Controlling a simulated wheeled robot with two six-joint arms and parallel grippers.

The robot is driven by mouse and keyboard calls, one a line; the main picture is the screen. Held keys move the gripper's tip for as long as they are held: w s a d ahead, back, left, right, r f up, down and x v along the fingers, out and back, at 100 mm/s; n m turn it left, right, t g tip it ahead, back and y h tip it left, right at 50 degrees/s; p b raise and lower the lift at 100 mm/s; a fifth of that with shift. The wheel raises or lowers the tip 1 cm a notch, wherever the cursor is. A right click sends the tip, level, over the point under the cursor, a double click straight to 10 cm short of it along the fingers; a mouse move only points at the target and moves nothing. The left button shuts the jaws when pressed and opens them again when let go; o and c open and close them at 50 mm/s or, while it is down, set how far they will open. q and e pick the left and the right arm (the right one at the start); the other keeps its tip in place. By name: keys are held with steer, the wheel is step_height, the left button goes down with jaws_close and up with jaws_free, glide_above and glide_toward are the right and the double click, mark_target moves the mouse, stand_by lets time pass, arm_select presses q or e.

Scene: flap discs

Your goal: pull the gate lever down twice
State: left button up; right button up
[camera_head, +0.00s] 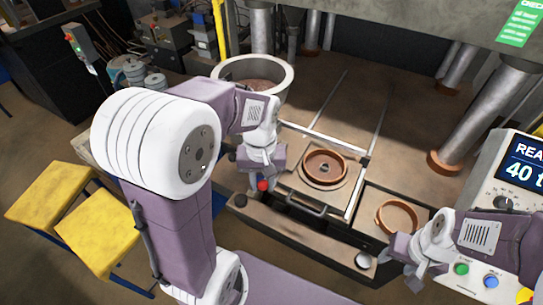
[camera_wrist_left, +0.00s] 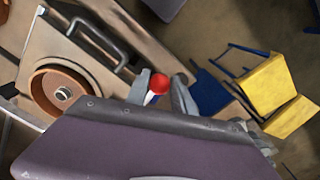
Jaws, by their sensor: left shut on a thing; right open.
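The gate lever ends in a red ball knob (camera_head: 263,185), seen low at the front left of the press table in the head view. In the left wrist view the red knob (camera_wrist_left: 159,84) sits on a pale shaft between the fingers. My left gripper (camera_head: 262,183) is shut on the lever just at the knob; its fingers also show in the left wrist view (camera_wrist_left: 163,92). My right gripper (camera_head: 402,268) is open and empty near the table's front right corner. The lever's lower end is hidden.
A brown ring mould (camera_head: 325,166) sits on a sliding plate with a dark handle (camera_head: 306,205). Another brown ring (camera_head: 397,217) lies to the right. A large round pot (camera_head: 284,74) stands behind my left gripper. A control panel (camera_head: 515,180) is at right; yellow stools (camera_head: 97,227) at left.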

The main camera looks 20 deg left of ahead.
arm_select(q)
step_height(320, 180, up, 13)
steer(key=p, duration=1.2)
steer(key=shift+f, duration=0.2)
steer(key=shift+f, duration=0.1)
steer(key=shift+a+f+b, duration=0.1)
steer(key=shift+f+b, duration=2.8)
steer(key=shift+f, duration=0.9)
steer(key=shift+f+b, duration=2)
steer(key=shift+f, duration=0.7)
steer(key=shift+r, duration=0.15)
